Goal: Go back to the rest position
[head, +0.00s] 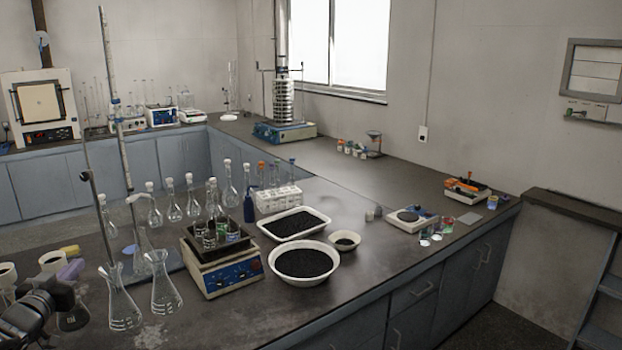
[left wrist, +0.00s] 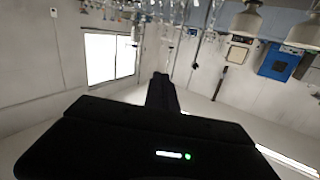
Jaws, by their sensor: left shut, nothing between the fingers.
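My left gripper (head: 42,308) shows at the lower left of the head view, dark and close to the camera, beside the glassware at the bench's left end. It is shut and empty. In the left wrist view its fingers (left wrist: 162,92) are closed together in the middle, and the picture is upside down. The sieve shaker (head: 283,108), a stack of metal sieves on a blue base, stands far off on the back bench by the window. My right gripper is not in view.
Erlenmeyer flasks (head: 163,288) stand close to my left gripper. A hotplate with small bottles (head: 222,272), a tray of black granules (head: 293,224) and a white bowl of black granules (head: 303,265) are farther right. A balance (head: 408,219) sits on the right bench. The bench's front right is clear.

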